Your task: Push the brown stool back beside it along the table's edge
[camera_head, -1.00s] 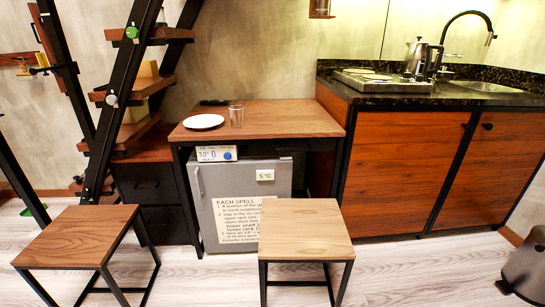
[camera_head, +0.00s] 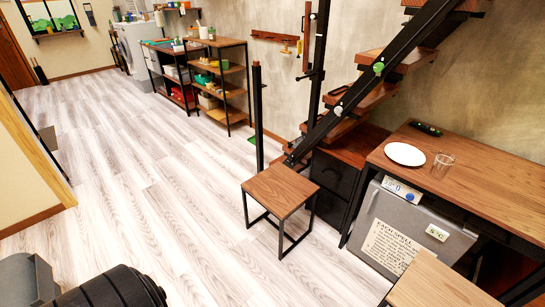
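Two stools with square brown wooden tops and thin black metal frames stand upright on the floor. One stool (camera_head: 280,190) is left of the table, in front of the stair foot. It stands apart from the table, with floor showing between its legs. The other stool (camera_head: 435,286) stands before the table at the bottom right, its top lighter and its lower part cut off by the frame. The wooden table (camera_head: 490,192) is at the right, its front edge facing the second stool. Neither of my grippers is in view.
A white plate (camera_head: 405,154) and a clear glass (camera_head: 443,161) stand on the table. The black stair beam (camera_head: 385,72) rises behind. Open floor (camera_head: 150,190) lies left; shelves (camera_head: 228,85) stand beyond.

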